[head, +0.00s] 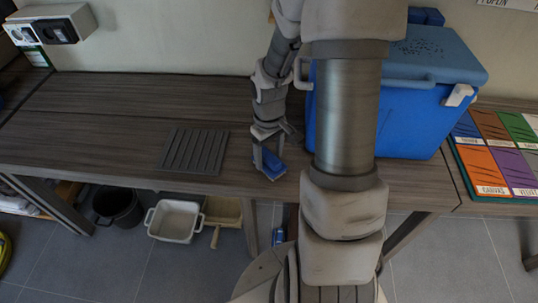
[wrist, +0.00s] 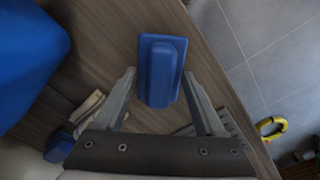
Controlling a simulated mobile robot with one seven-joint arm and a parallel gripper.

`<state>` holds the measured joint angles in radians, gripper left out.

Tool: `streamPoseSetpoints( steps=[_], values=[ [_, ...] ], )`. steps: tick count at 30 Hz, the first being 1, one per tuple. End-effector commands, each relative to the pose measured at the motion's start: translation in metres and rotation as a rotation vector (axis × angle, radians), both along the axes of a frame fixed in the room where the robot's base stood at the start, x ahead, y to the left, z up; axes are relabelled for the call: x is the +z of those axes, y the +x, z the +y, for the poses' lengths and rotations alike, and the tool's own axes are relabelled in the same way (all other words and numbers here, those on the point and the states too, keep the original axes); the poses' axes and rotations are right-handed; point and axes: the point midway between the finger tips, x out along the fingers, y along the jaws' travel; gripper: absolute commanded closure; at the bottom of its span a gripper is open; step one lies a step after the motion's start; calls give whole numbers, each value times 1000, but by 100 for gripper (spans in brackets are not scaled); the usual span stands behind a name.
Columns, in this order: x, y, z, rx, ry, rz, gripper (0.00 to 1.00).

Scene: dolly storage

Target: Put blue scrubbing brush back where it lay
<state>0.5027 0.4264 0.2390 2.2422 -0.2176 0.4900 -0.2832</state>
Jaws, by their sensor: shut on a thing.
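The blue scrubbing brush (head: 271,166) is between the fingers of my gripper (head: 268,168), over the front part of the wooden table. In the wrist view the blue brush (wrist: 160,70) shows its raised grip, with the fingertips of my gripper (wrist: 159,76) against its two sides. My gripper is shut on it. I cannot tell whether the brush touches the table top (head: 110,120) or is held just above it. No mark of its former spot shows.
A dark slatted mat (head: 195,151) lies left of my gripper. A large blue cooler box (head: 440,75) stands on the right, partly behind my arm. Fabric sample boards (head: 497,150) lie at the far right. A white basin (head: 174,222) and dark bucket (head: 118,206) are below the table.

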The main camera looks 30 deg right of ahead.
Motion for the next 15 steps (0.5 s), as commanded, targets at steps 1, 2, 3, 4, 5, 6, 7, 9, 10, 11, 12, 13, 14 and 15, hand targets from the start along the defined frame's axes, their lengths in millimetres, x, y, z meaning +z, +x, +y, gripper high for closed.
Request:
streamPoseSetpoints(
  steps=[1, 2, 3, 4, 5, 6, 7, 9, 10, 11, 12, 13, 14, 15],
  values=[
    [0, 0, 0, 0, 0, 0, 91],
    [-1, 0, 0, 0, 0, 0, 91],
    [-2, 0, 0, 0, 0, 0, 91],
    [-4, 0, 0, 0, 0, 0, 91],
    [-2, 0, 0, 0, 0, 0, 23],
    [-2, 0, 0, 0, 0, 0, 16],
    [-2, 0, 0, 0, 0, 0, 10],
    [-2, 0, 0, 0, 0, 0, 0],
    [-2, 0, 0, 0, 0, 0, 0],
    [-2, 0, 0, 0, 0, 0, 0],
    [-2, 0, 0, 0, 0, 0, 0],
    [-2, 0, 0, 0, 0, 0, 0],
    [-2, 0, 0, 0, 0, 0, 0],
    [-2, 0, 0, 0, 0, 0, 0]
  ],
)
